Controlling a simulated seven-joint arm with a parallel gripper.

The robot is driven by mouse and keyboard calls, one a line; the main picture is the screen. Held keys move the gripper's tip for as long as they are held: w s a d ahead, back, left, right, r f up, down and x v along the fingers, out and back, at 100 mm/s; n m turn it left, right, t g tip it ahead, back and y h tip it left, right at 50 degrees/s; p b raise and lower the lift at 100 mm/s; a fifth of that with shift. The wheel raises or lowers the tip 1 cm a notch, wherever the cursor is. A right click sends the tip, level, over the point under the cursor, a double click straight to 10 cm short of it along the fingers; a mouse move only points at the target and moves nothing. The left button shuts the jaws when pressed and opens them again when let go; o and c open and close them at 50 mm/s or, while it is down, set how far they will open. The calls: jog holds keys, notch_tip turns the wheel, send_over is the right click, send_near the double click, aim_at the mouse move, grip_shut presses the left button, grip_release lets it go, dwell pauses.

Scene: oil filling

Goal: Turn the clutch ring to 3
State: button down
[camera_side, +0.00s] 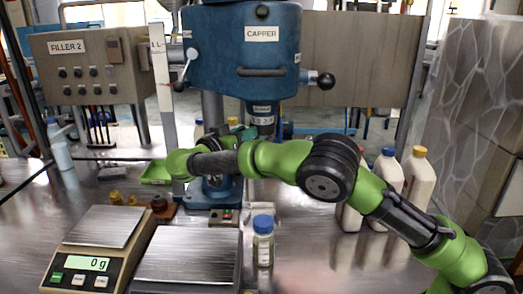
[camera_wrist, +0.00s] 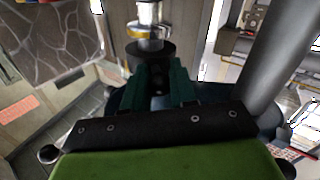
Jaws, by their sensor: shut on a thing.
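The blue capper head (camera_side: 242,50) hangs over the work table, with its spindle and the clutch ring (camera_side: 262,120) below it. Small marks show on the ring, but I cannot read its setting surely. My gripper (camera_side: 246,131) is at the ring's height, at the spindle. In the wrist view, the dark teal fingers of my gripper (camera_wrist: 164,84) are closed around the dark ring (camera_wrist: 150,54), below a silver shaft with a yellow band (camera_wrist: 150,31). The fingertips partly hide the ring.
A scale (camera_side: 90,246) reading 0 g and a metal plate (camera_side: 190,258) stand at the front left. A blue-capped bottle (camera_side: 263,243) stands beside the plate. White bottles (camera_side: 418,180) stand at right behind my arm. A grey column (camera_wrist: 285,50) is close at right in the wrist view.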

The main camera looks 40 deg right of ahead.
aim_at(263, 132)
jog(key=shift+s+n+t, duration=0.15)
jog(key=shift+n+t, duration=0.15)
jog(key=s+n+t+y, duration=0.1)
jog(key=n+t+y, duration=0.1)
jog(key=t, duration=0.1)
jog(key=s+d+n+t+y, duration=0.1)
jog(key=s+n+t+y, duration=0.1)
jog(key=n+t, duration=0.1)
jog(key=s+d+n+t+y, duration=0.1)
jog(key=n+t+y, duration=0.2)
jog(key=t, duration=0.1)
jog(key=shift+s+t, duration=0.25)
jog(key=shift+t, duration=0.15)
jog(key=shift+s+d+n+t+y, duration=0.2)
jog(key=shift+n+t+y, duration=0.15)
jog(key=shift+n+y, duration=0.35)
jog(key=shift+s+d+n+t+y, duration=0.2)
jog(key=shift+n+t+y, duration=0.25)
jog(key=shift+y, duration=0.45)
jog(key=shift+s+d+n+t+y, duration=0.1)
jog(key=shift+d+n+t+y, duration=0.2)
jog(key=shift+n+y, duration=0.4)
jog(key=c, duration=1)
grip_release()
jog(key=shift+o, duration=0.2)
